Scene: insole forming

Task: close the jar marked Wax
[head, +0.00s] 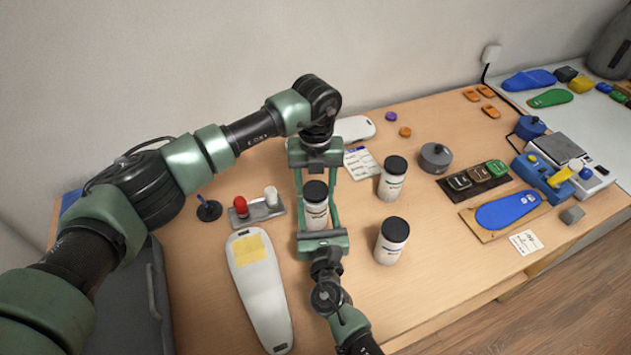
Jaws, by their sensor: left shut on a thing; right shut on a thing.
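A white jar (315,219) with a black lid (316,190) stands between my two grippers; its label is too small to read. My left gripper (316,186) comes from behind and appears shut on the lid. My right gripper (317,214) comes from the front and appears shut on the jar's body. The lid is over the jar's mouth; I cannot tell whether it is fully seated. Two similar white jars with black lids, a rear one (391,184) and a front one (390,248), stand to the right, their labels also unreadable.
A long white insole form (261,295) with a yellow patch lies front left. A small tray (259,214) with red and white pegs is behind it. A grey round container (436,157), a dark tray (475,184) and a blue insole (507,209) lie right. The front centre-right is clear.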

